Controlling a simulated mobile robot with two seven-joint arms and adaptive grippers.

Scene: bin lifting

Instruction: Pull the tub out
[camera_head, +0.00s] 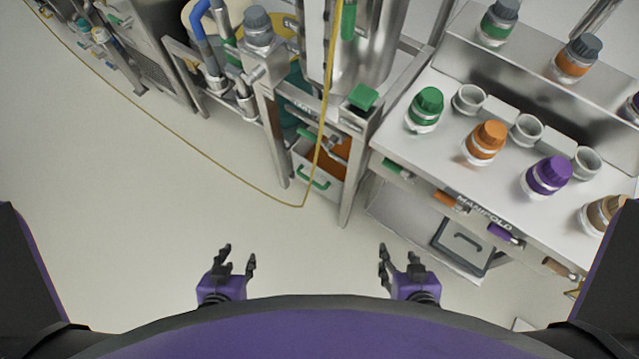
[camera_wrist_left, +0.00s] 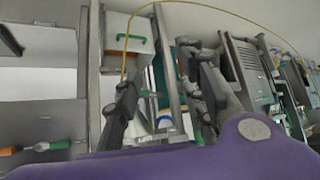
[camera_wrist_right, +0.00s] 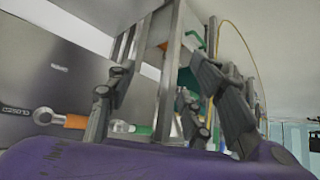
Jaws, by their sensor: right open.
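The tub (camera_head: 305,160) is a pale box with a green handle (camera_head: 314,179) on its front. It sits low inside a steel frame, with orange showing behind its front. In the left wrist view the tub (camera_wrist_left: 115,50) and its green handle show at upper left. My left gripper (camera_head: 236,262) is open and empty, in front of the frame and apart from the tub. My right gripper (camera_head: 398,262) is open and empty, in front of the bench to the right, also apart from the tub. A green part near the right wrist view's centre may be the handle.
A steel manifold bench (camera_head: 440,150) with green, orange and purple capped jars stands to the right of the tub. A yellow hose (camera_head: 240,178) hangs down and loops across the floor just in front of the tub. Floor at left is clear.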

